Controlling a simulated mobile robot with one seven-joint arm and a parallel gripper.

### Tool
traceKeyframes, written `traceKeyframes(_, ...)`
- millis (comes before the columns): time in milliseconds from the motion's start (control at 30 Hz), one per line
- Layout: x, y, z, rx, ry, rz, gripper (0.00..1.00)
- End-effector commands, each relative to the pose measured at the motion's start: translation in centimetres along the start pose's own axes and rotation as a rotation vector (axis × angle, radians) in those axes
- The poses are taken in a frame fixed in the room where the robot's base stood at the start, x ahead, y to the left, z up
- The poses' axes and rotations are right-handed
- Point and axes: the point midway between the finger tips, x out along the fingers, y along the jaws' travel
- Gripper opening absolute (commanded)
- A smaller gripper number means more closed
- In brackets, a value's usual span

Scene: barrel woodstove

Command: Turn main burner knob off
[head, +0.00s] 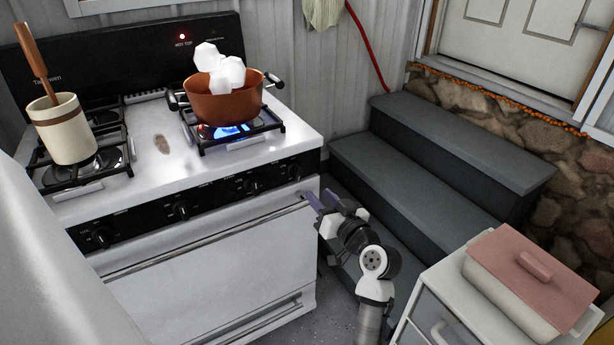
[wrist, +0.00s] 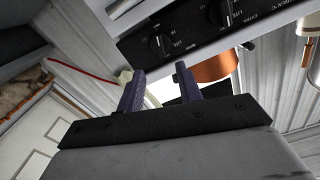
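The white stove (head: 175,165) has a black front strip with several black knobs. The knob nearest its right end (head: 296,174) is close to my gripper (head: 314,199), whose purple fingers are beside the oven's upper right corner. Another knob (head: 253,186) lies to its left. A blue flame (head: 230,131) burns under the orange pot (head: 225,104). In the wrist view, my gripper (wrist: 160,68) has its fingers apart with nothing between them. Two knobs, one nearer (wrist: 158,44) and one farther (wrist: 223,13), show beyond the fingertips, not touched. Which knob feeds the flame cannot be told.
A cream crock (head: 63,130) with a wooden-handled tool stands on the left burner. The oven handle (head: 200,232) runs below the knobs. Dark steps (head: 430,165) rise right of the stove. A white cabinet (head: 425,300) with a pink-lidded dish (head: 525,275) stands front right.

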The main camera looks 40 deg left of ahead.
Motion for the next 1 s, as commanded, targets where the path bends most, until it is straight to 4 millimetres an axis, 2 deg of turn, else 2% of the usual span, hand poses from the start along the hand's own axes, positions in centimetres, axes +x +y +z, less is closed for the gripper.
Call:
traceKeyframes(33, 1.3, -0.3, -0.3, 0.0, -0.001, -0.004, 0.35)
traceKeyframes(200, 5.0, -0.2, -0.3, 0.0, 0.0, -0.003, 0.35)
traceKeyframes(400, 8.1, -0.1, -0.2, 0.0, 0.001, 0.0, 0.35)
traceKeyframes(600, 9.4, -0.1, -0.1, -0.001, 0.001, 0.0, 0.35)
traceKeyframes(867, 9.5, 0.0, -0.1, -0.001, 0.001, 0.001, 0.35)
traceKeyframes(1000, 9.5, 0.0, -0.1, -0.001, 0.001, 0.001, 0.2)
